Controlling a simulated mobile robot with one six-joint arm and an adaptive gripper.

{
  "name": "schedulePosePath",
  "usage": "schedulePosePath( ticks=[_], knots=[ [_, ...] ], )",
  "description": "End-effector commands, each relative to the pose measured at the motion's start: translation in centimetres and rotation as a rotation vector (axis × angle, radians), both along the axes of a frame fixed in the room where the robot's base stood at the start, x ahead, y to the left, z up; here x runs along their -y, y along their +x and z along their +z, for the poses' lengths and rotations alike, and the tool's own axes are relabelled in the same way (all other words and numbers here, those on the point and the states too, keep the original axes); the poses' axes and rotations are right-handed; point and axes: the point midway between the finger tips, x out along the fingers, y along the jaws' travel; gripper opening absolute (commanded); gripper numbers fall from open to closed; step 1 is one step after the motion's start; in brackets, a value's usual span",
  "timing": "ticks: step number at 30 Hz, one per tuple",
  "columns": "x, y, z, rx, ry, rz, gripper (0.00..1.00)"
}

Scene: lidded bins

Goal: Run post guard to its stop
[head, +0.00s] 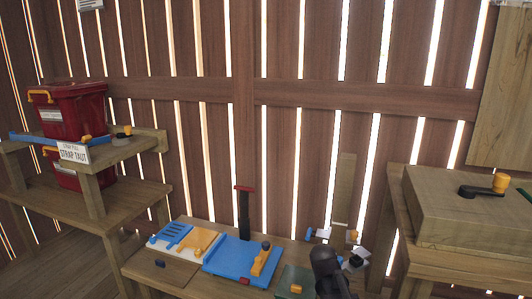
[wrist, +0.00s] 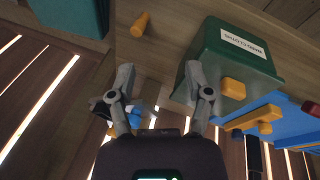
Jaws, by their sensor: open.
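No label in view names the post guard, so I cannot tell for certain which part it is. A black upright post with a red top (head: 244,212) stands at the back of a blue plate (head: 228,262) on the low bench. An orange handle (head: 261,262) sits on the plate's right part. In the wrist view the blue plate (wrist: 285,118) and orange handle (wrist: 255,122) are at the right. My gripper (wrist: 160,78) is open, with nothing between its fingers. The handle is to the right of the fingers, apart from them.
A green box (wrist: 225,62) labelled for cloths, with an orange knob (wrist: 233,88), is close beside the right finger. A wooden upright (head: 344,190) stands behind my arm. A red bin (head: 75,108) is on the left shelf; a wooden block with a crank (head: 485,190) is at right.

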Motion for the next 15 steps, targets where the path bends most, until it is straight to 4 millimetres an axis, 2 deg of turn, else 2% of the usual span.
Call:
schedulePosePath(
  ticks=[1, 3, 12, 13, 15],
  knots=[
    [-0.3, -1.9, 0.8, -0.018, 0.033, -0.004, 0.65],
    [-0.8, -3.7, 1.1, -0.043, 0.079, -0.007, 0.65],
    [-3.2, -9.8, 2.8, -0.125, 0.242, -0.003, 0.65],
    [-3.4, -10.4, 3.0, -0.132, 0.256, -0.002, 0.65],
    [-3.4, -9.6, 3.6, -0.129, 0.25, -0.001, 0.65]
  ],
)
